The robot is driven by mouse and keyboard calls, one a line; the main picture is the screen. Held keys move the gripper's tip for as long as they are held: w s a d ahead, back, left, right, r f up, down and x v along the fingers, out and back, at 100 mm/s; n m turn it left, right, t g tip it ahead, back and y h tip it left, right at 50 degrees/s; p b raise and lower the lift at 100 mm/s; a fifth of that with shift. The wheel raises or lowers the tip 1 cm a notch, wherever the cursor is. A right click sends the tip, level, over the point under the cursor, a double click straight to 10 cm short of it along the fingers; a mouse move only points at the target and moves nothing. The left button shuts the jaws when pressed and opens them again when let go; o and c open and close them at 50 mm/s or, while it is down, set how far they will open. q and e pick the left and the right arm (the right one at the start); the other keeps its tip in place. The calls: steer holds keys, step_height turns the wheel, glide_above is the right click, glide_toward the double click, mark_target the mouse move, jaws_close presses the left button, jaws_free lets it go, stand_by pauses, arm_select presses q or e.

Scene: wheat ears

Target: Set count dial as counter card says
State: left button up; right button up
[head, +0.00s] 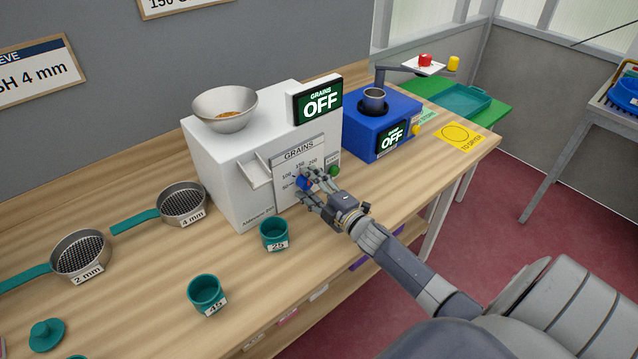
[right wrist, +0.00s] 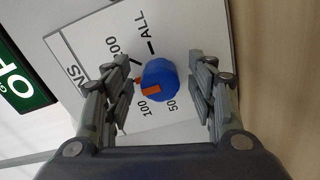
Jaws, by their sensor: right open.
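The count dial is a blue knob with an orange mark (right wrist: 158,80) on the front panel of a white grain counter (head: 230,165). In the right wrist view the mark lies on the side toward the printed 100. Labels 50, 100, 200 and ALL show around it; a finger hides the 150 there. My right gripper (head: 311,190) is open, its fingers on either side of the dial (head: 304,183), with gaps visible in the wrist view (right wrist: 163,70). A cut-off wall sign (head: 185,5) begins with 150; I cannot tell if it is the counter card. My left gripper is out of view.
The counter's screen (head: 320,104) reads OFF, and a green button (head: 334,170) sits beside the panel. A blue machine (head: 385,120) stands to its right. Cups 25 (head: 274,234) and 45 (head: 207,292) stand in front. Sieves (head: 181,203) lie left.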

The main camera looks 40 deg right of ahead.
steer(key=s, duration=0.7)
steer(key=s+d, duration=0.1)
steer(key=s, duration=0.3)
steer(key=shift+s, duration=0.35)
